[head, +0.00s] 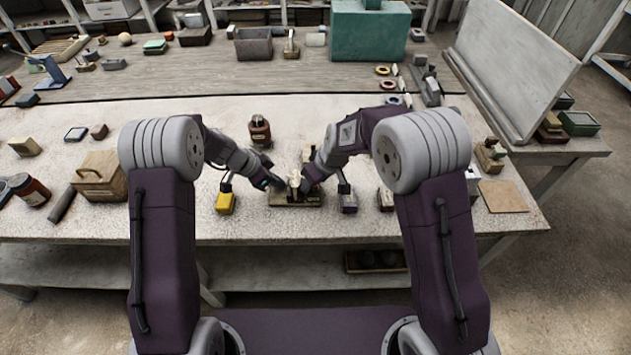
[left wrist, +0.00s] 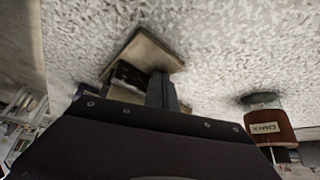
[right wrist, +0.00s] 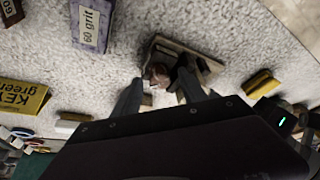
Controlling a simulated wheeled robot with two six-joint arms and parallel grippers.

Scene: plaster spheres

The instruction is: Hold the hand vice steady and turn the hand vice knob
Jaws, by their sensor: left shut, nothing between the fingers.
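The hand vice (head: 295,181) stands on a small wooden base (head: 312,199) near the table's front edge, between my two grippers. Its base also shows in the left wrist view (left wrist: 158,55) and in the right wrist view (right wrist: 205,62). A brownish round part (right wrist: 158,74), perhaps the knob, shows there. My left gripper (head: 277,190) is at the left side of the vice, its fingers shut and empty. They hide part of the vice in the left wrist view. My right gripper (right wrist: 160,92) has its fingers apart, pointing toward the vice; I see no clear contact.
A wooden box (head: 99,180) sits farther left.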

